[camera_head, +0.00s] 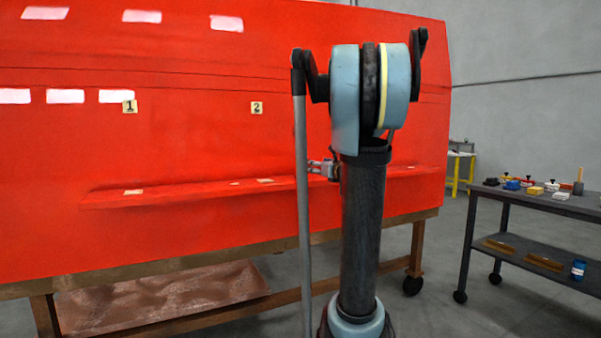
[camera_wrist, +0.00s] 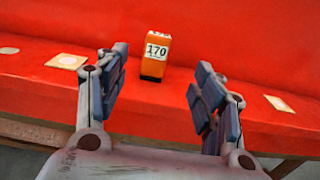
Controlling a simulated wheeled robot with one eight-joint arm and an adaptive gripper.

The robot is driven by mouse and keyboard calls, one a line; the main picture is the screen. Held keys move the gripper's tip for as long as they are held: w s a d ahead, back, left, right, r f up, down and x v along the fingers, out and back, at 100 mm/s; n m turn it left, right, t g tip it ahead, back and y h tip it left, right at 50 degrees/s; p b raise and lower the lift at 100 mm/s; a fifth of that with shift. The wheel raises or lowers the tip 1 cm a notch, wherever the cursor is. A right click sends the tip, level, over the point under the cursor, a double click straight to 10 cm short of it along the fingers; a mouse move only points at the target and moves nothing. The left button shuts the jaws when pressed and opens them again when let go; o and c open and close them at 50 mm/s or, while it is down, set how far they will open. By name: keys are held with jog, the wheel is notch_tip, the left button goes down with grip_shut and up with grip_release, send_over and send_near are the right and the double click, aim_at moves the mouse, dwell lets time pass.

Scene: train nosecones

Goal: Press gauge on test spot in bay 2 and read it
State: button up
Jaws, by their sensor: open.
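An orange gauge (camera_wrist: 153,58) with a white display reading 170 stands upright on the red ledge in the wrist view. My gripper (camera_wrist: 162,64) is open, with one finger on each side of the gauge and a gap to it. In the head view my gripper (camera_head: 322,168) is at the ledge, partly behind my arm, and the gauge is hidden. The bay 2 label (camera_head: 257,108) is on the red wall, above a pale patch (camera_head: 265,180) on the ledge. A pale patch with a round mark (camera_wrist: 67,61) lies left of my gripper in the wrist view.
The red ledge (camera_head: 190,192) runs along the nosecone panel. The bay 1 label (camera_head: 130,107) has another pale patch (camera_head: 133,191) below it. A further pale patch (camera_wrist: 279,103) lies right of my gripper. A dark cart (camera_head: 545,200) with small items stands at the right.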

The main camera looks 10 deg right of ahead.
aim_at(303, 160)
jog(key=x, duration=1.5)
jog(key=shift+w+a, duration=0.1)
jog(key=shift+a, duration=0.1)
jog(key=shift+c, duration=0.3)
jog(key=c, duration=1.3)
jog(key=shift+r, duration=0.1)
